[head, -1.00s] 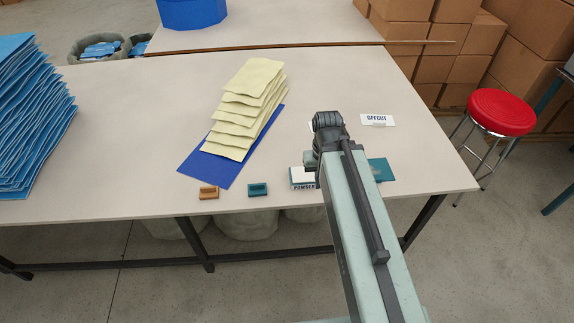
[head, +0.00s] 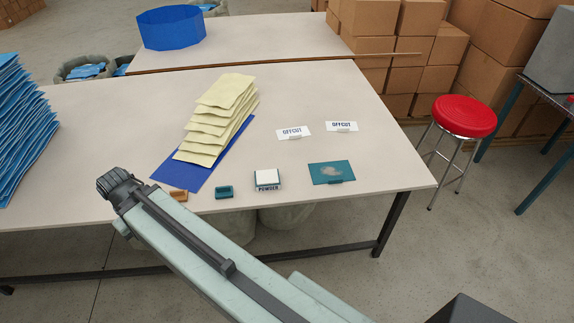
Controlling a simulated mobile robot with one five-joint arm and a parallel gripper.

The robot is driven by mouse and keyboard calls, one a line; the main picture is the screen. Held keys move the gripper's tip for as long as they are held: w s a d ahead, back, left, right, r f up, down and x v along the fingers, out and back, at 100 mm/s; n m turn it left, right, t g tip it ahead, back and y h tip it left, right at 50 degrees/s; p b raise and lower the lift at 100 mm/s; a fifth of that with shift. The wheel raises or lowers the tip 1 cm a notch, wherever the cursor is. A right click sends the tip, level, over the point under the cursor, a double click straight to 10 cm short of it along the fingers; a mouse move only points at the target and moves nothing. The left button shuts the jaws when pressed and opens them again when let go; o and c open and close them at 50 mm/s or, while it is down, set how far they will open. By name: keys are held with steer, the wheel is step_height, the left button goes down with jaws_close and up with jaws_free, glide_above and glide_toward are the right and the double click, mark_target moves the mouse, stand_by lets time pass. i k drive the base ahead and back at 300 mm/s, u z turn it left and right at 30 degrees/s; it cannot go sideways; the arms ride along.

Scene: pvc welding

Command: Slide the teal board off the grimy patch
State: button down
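The teal board (head: 319,178) lies flat near the right front corner of the table. A pale, greyish-brown smudge (head: 331,170) shows on top of the board, inside its outline; whether any grime lies beneath it is hidden. A small light tab sits at the board's front edge. My gripper (head: 112,184) is at the left, near the table's front edge, well away from the board. Its fingertips do not show clearly, so I cannot tell whether it is open or shut.
A white block labelled POWDER (head: 266,180), a teal block (head: 224,192) and an orange block (head: 178,195) stand along the front. Yellow sheets (head: 222,110) lie on a blue sheet (head: 190,177). A red stool (head: 464,116) is right.

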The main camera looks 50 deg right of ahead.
mark_target(334, 172)
steer(key=u, duration=0.1)
steer(key=i, duration=1)
steer(key=z, duration=0.05)
